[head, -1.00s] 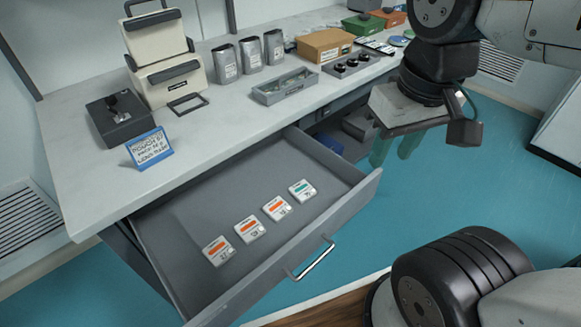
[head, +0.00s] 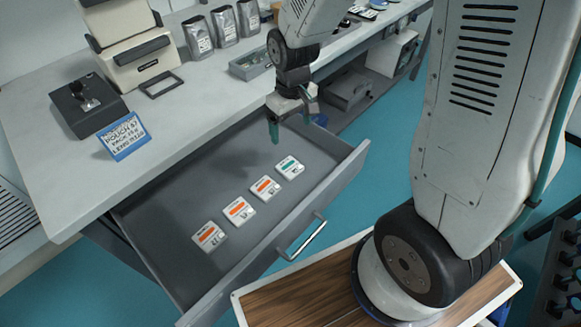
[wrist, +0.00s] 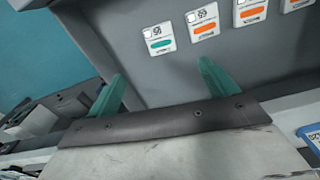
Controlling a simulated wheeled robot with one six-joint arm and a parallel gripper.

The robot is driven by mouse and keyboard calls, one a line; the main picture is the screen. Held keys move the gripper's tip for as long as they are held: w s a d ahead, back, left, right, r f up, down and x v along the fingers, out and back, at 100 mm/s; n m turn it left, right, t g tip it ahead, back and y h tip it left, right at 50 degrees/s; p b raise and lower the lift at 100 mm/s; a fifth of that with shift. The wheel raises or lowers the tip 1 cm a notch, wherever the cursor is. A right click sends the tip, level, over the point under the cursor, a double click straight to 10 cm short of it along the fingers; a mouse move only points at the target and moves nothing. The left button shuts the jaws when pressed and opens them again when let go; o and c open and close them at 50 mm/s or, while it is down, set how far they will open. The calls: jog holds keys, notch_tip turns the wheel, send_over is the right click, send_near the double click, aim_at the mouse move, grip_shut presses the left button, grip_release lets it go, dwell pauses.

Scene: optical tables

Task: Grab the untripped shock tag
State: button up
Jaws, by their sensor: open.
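Several small white shock tags lie in a row on the floor of the open grey drawer (head: 165,205). One tag with a green bar (head: 290,167) is at the right end of the row; in the wrist view this green-barred tag (wrist: 159,41) is at the upper middle. The others have orange bars: one beside it (head: 265,187), a middle one (head: 238,211) and one at the left end (head: 209,236). My gripper (head: 292,119) is open and empty, above the drawer's far right part, behind the green-barred tag. Its teal fingers (wrist: 162,70) point toward the tags without touching them.
The drawer's front wall (head: 350,168) and handle (head: 302,240) stand out from the table. On the white tabletop (head: 60,160) are a blue sign (head: 124,136), a black box (head: 88,107), a cream machine (head: 140,65) and silver pouches (head: 222,27).

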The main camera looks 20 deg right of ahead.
send_over(287, 164)
jog(key=shift+n, duration=0.4)
notch_tip(287, 164, down, 11)
jog(key=shift+a+r, duration=0.1)
jog(key=shift+r, duration=0.05)
notch_tip(287, 164, down, 5)
jog(key=shift+f, duration=0.15)
jog(key=c, duration=1.1)
